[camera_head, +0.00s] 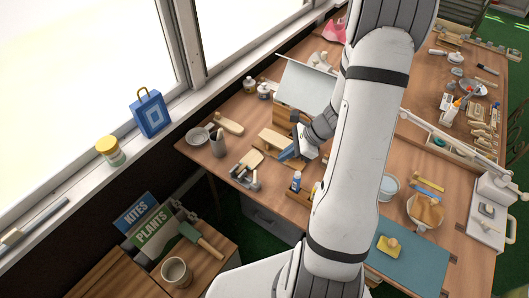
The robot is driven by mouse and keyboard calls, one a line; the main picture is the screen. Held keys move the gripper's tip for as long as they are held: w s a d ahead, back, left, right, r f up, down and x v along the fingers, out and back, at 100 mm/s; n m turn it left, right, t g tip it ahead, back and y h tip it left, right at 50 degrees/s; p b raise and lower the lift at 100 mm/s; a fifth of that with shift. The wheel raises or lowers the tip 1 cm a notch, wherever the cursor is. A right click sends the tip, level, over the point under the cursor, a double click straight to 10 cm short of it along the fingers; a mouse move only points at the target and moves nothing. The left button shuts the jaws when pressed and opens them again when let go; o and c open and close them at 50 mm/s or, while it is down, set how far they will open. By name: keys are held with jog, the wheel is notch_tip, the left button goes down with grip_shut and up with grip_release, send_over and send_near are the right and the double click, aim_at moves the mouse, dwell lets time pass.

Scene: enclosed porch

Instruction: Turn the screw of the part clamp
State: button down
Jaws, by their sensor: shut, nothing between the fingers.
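My white arm reaches across the bench from the bottom right, and its wrist hides part of the bench. My gripper (284,156) shows small beside the arm, with bluish fingers pointing left and down. It is shut with nothing between the fingers. It is close to a pale wooden piece (272,137); I cannot tell whether they touch. A small grey metal device (243,180) at the bench's front left edge looks like the part clamp, with a wooden piece (251,160) beside it. Its screw is too small to make out. The gripper is to its right.
A grey cup (217,146), a bowl (198,136) and a brush (229,123) stand at the bench's left. A blue-labelled bottle (296,181) is below my gripper. A pale tilted panel (307,88) rises behind it. Bare wood lies between the brush and the clamp-like device.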

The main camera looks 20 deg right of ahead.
aim_at(256, 180)
jog(key=shift+m, duration=0.3)
jog(key=x, duration=0.9)
jog(key=shift+a+f, duration=0.15)
jog(key=shift+f, duration=0.2)
jog(key=shift+w+a, duration=0.1)
